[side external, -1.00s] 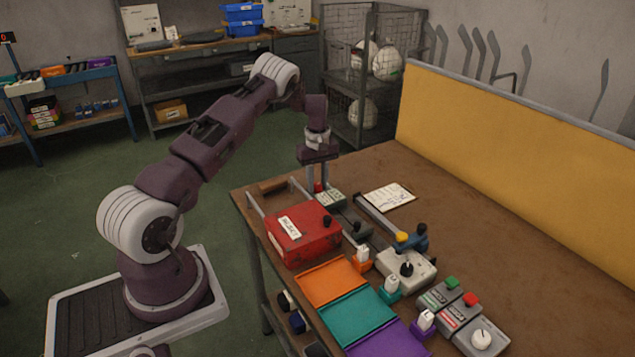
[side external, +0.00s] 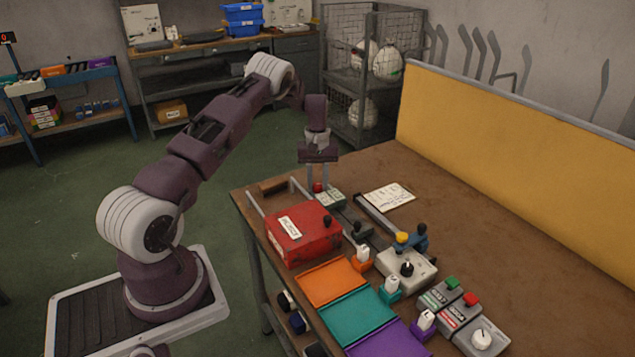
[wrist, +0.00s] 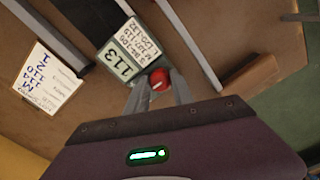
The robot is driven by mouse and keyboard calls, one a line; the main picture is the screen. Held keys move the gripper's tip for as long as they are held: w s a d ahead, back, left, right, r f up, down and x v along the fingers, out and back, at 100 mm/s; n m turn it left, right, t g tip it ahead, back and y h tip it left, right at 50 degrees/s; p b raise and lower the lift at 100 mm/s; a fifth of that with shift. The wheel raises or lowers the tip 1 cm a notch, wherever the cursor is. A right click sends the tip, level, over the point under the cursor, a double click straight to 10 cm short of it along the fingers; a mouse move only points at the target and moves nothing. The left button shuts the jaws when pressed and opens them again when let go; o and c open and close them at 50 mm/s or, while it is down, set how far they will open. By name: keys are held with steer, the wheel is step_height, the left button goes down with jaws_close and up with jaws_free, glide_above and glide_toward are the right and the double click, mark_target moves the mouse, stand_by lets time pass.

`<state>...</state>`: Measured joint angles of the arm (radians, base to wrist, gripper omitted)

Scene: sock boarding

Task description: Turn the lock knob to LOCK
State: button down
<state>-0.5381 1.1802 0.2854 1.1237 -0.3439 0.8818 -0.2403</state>
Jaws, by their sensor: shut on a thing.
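The small red knob (wrist: 159,79) sits beside a pale green and white box (wrist: 128,52) that reads 113 and carries a printed size table. A light pointer mark shows on the knob. In the side view the red knob (side external: 318,187) is at the far left part of the bench, low between my fingers. My gripper (side external: 318,189) points straight down and is shut on the knob, one finger on each side; the wrist view shows the same grip (wrist: 158,90). I cannot read any LOCK marking.
A red box (side external: 303,236) with a black knob stands close in front. Metal rails (side external: 378,215) run alongside, and a paper sheet (side external: 388,196) lies behind. Coloured trays (side external: 355,314) and control boxes (side external: 405,265) fill the near side. The bench's right part is clear.

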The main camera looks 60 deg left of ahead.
steer(key=c, duration=1.1)
jaws_free()
